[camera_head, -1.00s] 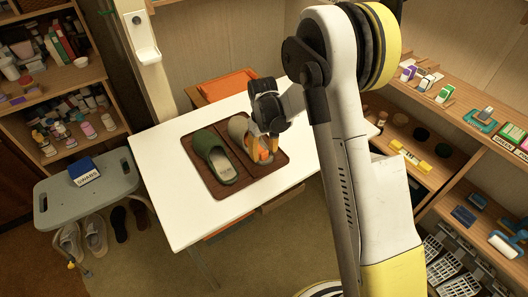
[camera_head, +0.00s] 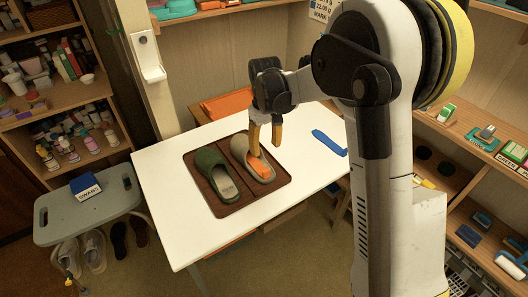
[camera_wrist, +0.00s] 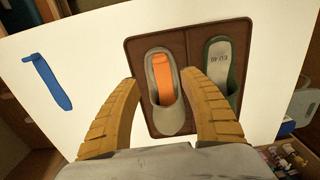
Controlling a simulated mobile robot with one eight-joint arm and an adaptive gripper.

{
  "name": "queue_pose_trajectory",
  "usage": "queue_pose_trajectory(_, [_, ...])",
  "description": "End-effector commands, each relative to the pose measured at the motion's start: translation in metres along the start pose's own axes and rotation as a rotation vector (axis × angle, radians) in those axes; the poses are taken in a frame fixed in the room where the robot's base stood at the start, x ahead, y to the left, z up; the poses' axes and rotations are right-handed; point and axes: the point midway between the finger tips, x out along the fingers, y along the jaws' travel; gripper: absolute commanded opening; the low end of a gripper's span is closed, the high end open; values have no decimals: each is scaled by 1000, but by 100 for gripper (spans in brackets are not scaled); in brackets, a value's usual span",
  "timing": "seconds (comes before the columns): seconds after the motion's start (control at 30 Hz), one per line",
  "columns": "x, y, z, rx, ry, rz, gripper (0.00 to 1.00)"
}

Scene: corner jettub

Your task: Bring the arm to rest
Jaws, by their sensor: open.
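My gripper (camera_head: 265,136) is open and empty, above the beige slipper (camera_head: 239,147) on the white table. In the wrist view my gripper (camera_wrist: 163,108) shows its two yellow fingers spread on either side of the beige slipper (camera_wrist: 170,118), with nothing between them at finger height. An orange piece (camera_head: 259,168) lies inside this slipper; it also shows in the wrist view (camera_wrist: 163,77). A green slipper (camera_head: 209,158) lies beside it on the brown tray (camera_head: 228,208). My arm reaches in from the right.
A blue shoehorn-like object (camera_head: 329,143) lies on the white table (camera_head: 178,230), right of the tray. A grey stool (camera_head: 85,212) with a blue box (camera_head: 85,185) stands at left. Filled shelves (camera_head: 60,110) stand left and right.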

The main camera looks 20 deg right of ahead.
Motion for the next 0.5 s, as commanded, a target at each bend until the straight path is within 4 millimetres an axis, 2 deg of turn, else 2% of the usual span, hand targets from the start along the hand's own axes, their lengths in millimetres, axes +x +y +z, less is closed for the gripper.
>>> queue_pose_trajectory(0.27, [-14, -1, 5, 7, 13, 4, 52])
queue_pose_trajectory(0.37, [-35, -4, 19, 28, 50, 14, 52])
queue_pose_trajectory(0.5, [-77, -12, 55, 76, 141, 37, 52])
